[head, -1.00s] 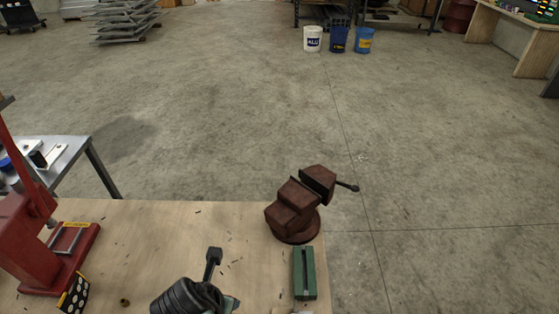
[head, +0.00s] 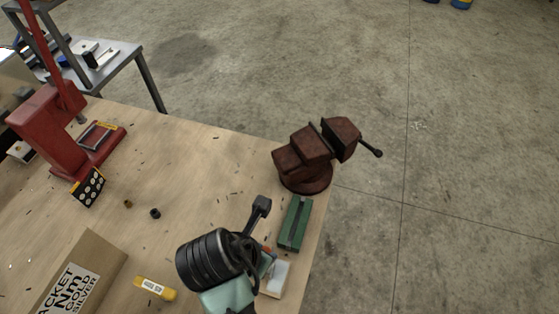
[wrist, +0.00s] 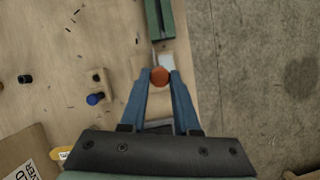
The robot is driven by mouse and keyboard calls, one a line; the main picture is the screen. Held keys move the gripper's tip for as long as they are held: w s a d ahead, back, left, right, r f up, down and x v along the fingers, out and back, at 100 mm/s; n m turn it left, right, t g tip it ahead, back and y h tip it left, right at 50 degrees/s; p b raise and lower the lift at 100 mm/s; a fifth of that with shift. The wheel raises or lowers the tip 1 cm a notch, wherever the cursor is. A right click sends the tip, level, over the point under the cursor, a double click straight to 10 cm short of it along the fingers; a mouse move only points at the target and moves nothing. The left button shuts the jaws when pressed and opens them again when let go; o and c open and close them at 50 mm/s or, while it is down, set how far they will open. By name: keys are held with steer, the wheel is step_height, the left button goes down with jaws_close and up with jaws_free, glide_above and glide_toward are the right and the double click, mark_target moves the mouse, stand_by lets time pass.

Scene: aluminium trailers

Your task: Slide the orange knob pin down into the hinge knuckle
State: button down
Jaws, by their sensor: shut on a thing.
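My gripper (wrist: 159,78) is shut on the orange knob pin (wrist: 159,75); its round orange head shows between the two blue fingers in the wrist view. The pin's shank is hidden below the knob. A pale metal plate (wrist: 167,60) on a light wooden block lies below and just beyond the knob; it may be part of the hinge. In the head view, a bit of the orange knob (head: 267,249) shows by the fingers, beside the pale plate (head: 276,279). I cannot make out the hinge knuckle or whether the pin is in it.
A green slotted block (head: 295,223) lies beyond the plate, with a rusty vise (head: 305,155) behind it. The bench's right edge is close. A blue knob (wrist: 95,98) on a small wooden piece stands left. A cardboard box (head: 75,275) and yellow item (head: 155,288) are at front left.

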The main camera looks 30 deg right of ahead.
steer(key=f, duration=0.4)
steer(key=shift+a+f, duration=0.2)
steer(key=shift+f, duration=2.05)
steer(key=c, duration=0.6)
jaws_free()
steer(key=shift+f, duration=0.15)
steer(key=shift+c, duration=0.2)
